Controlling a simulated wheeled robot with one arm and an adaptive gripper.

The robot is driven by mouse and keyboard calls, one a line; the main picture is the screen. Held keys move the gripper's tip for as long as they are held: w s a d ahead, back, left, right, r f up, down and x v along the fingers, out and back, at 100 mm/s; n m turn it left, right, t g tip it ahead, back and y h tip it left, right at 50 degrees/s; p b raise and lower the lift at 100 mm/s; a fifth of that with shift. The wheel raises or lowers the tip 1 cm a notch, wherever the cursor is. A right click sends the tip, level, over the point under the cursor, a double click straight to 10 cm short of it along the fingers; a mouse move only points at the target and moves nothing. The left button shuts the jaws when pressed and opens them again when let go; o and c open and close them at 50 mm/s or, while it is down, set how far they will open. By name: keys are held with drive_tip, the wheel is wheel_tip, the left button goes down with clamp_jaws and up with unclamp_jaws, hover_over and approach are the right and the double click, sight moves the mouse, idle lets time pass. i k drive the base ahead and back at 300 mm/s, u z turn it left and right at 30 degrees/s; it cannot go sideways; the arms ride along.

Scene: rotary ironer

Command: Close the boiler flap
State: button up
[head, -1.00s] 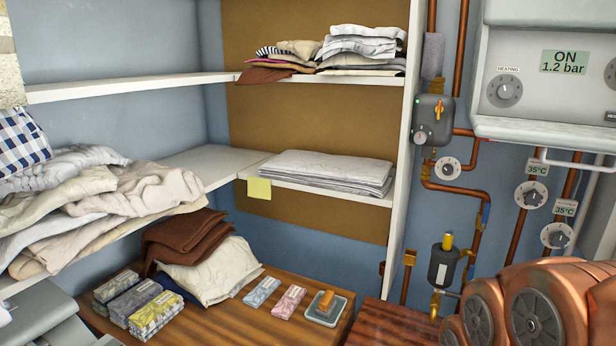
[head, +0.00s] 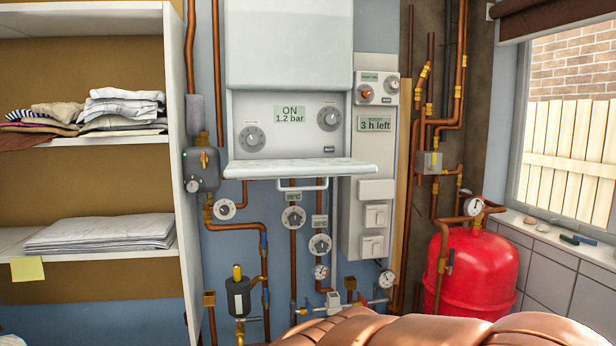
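The white boiler (head: 289,45) hangs on the blue wall in the middle of the head view. Its flap (head: 302,169) is folded down and sticks out toward me like a shelf, with a bar handle (head: 302,185) under its front edge. Above the flap the control panel (head: 289,122) is exposed, with two dials and a display reading ON, 1.2 bar. My gripper is not in view. Copper-coloured rounded parts, probably my own arm, show along the bottom edge.
Shelves (head: 172,172) with folded linen stand at the left. A white control box (head: 371,168) adjoins the boiler's right side. Copper pipes, valves and gauges run below the boiler. A red tank (head: 472,272) and a window (head: 568,130) are at the right.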

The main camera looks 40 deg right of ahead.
sight(326, 167)
drive_tip(key=u, duration=0.15)
drive_tip(key=k, duration=0.15)
drive_tip(key=z, duration=0.95)
drive_tip(key=i, duration=0.65)
drive_tip(key=z, duration=0.05)
